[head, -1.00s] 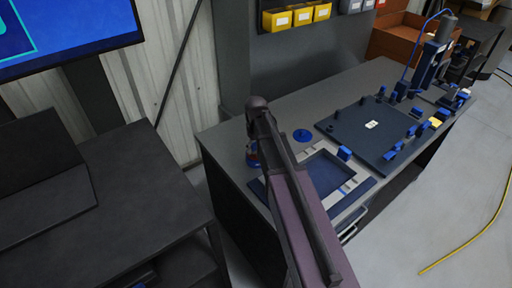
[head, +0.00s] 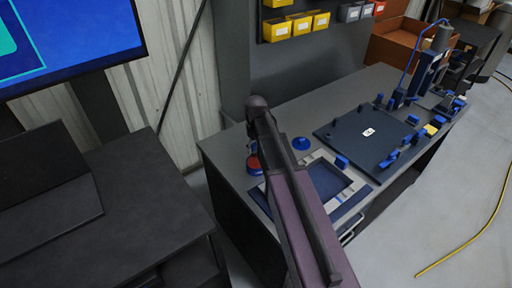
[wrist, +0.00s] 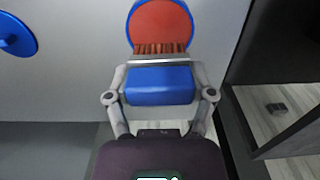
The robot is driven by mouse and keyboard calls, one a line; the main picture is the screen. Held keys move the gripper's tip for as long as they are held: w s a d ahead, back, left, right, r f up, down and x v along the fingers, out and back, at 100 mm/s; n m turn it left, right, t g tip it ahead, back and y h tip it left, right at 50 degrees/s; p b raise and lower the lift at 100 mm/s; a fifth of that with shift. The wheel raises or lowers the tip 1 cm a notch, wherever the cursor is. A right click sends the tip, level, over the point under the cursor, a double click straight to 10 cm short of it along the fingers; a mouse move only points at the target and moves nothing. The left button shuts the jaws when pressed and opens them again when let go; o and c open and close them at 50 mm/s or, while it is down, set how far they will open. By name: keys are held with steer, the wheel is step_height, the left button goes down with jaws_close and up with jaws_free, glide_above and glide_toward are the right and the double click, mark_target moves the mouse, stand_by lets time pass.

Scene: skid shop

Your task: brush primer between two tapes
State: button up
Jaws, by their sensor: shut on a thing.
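My gripper (wrist: 160,97) is shut on a brush (wrist: 160,82) with a blue handle block, a metal band and brown bristles, in the wrist view. The bristles point at a round pot (wrist: 160,22) with orange-red contents and a blue rim; I cannot tell whether they touch the contents. The pot also shows in the head view (head: 254,164), partly behind my arm, which hides my gripper there.
A blue disc (head: 301,143) lies on the bench behind the frame. A dark board (head: 350,140) with several blue blocks is to the right. Yellow bins (head: 300,24) hang at the back. A dark table (head: 130,200) is at left. A yellow cable lies on the floor.

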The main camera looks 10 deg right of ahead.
steer(key=shift+r+p, duration=0.9)
steer(key=shift+r, duration=0.15)
steer(key=shift+s, duration=0.1)
stand_by(0.3)
